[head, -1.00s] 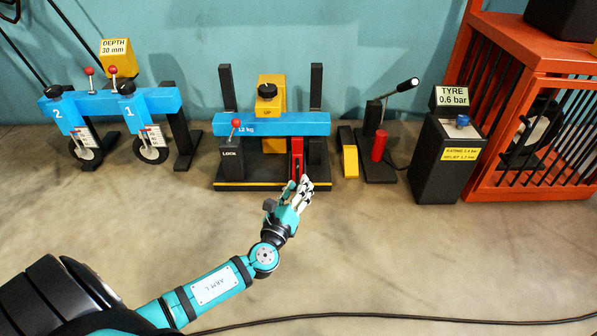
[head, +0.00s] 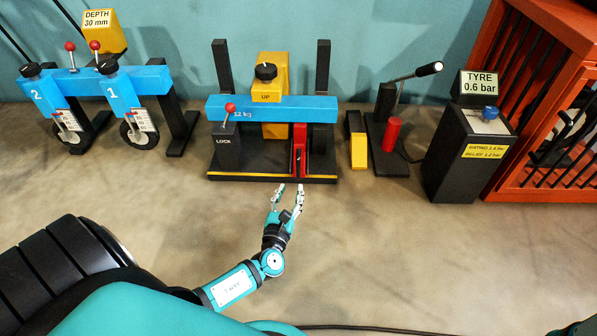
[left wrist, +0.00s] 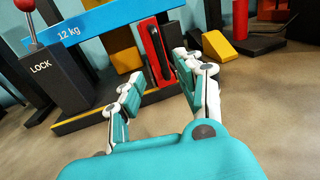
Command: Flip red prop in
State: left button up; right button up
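The red prop (head: 299,146) stands upright at the front of the black stand, under the right part of the blue 12 kg beam (head: 275,109). In the left wrist view the red prop (left wrist: 153,50) shows between and beyond my fingers, with a dark slot or bar along it. My left gripper (head: 288,188) is open and empty, just in front of the stand's yellow-striped front edge and apart from the prop. It also shows open in the left wrist view (left wrist: 155,83). My right gripper is not in view.
A red-knobbed LOCK lever (head: 230,108) stands left of the prop. A yellow wedge (head: 357,149) and a pump with a red cylinder (head: 391,134) stand to the right, then the TYRE post (head: 470,150). The floor in front is clear.

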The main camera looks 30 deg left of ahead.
aim_at(298, 169)
pick_arm(q)
jog(key=b+x, duration=0.3)
jog(key=x, duration=0.6)
jog(key=shift+w+a+f+b, duration=0.1)
jog(key=shift+w+f+b, duration=0.1)
jog(key=shift+b, duration=0.1)
jog(key=shift+w+a+r, duration=0.15)
jog(key=shift+w, duration=0.2)
grip_shut()
